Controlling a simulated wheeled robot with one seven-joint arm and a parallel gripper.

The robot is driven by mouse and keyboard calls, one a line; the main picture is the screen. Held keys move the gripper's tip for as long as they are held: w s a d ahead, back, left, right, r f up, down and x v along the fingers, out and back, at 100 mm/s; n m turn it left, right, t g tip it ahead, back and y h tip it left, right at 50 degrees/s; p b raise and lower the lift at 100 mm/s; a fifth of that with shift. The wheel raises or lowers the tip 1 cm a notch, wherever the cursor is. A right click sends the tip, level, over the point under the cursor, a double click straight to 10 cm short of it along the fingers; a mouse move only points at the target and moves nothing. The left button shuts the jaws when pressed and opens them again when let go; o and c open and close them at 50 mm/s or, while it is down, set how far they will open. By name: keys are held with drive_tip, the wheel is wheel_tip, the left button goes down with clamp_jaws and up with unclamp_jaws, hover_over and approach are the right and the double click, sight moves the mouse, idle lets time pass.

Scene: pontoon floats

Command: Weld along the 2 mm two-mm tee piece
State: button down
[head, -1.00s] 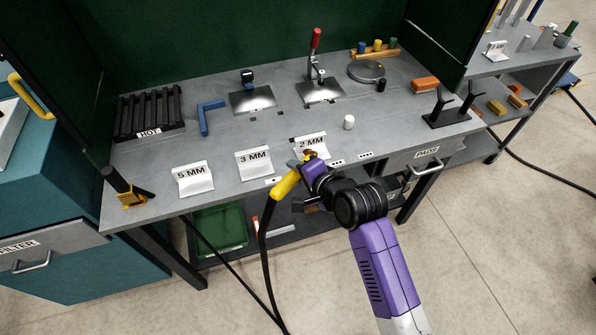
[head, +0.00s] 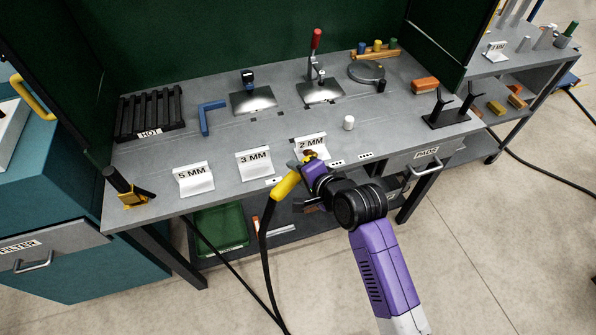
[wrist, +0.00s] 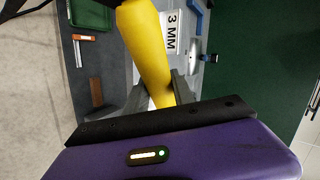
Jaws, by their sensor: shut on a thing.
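My gripper (head: 303,164) is shut on a yellow welding torch (head: 286,185), whose black cable hangs down past the bench's front edge. The torch also fills the upper middle of the wrist view (wrist: 143,45), between my grey fingers. The white 2 MM label (head: 311,142) stands at the bench front, just behind my gripper, which partly covers its lower part. The 3 MM label (head: 254,160) and 5 MM label (head: 193,176) stand to the left; the 3 MM one also shows in the wrist view (wrist: 172,32).
Dark green screens enclose the back.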

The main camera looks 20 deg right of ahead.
drive_tip(key=shift+w+f, duration=0.25)
drive_tip(key=shift+w, duration=0.2)
idle(2.3)
drive_tip(key=shift+d+p, duration=0.35)
drive_tip(key=shift+d, duration=1.9)
idle(3.0)
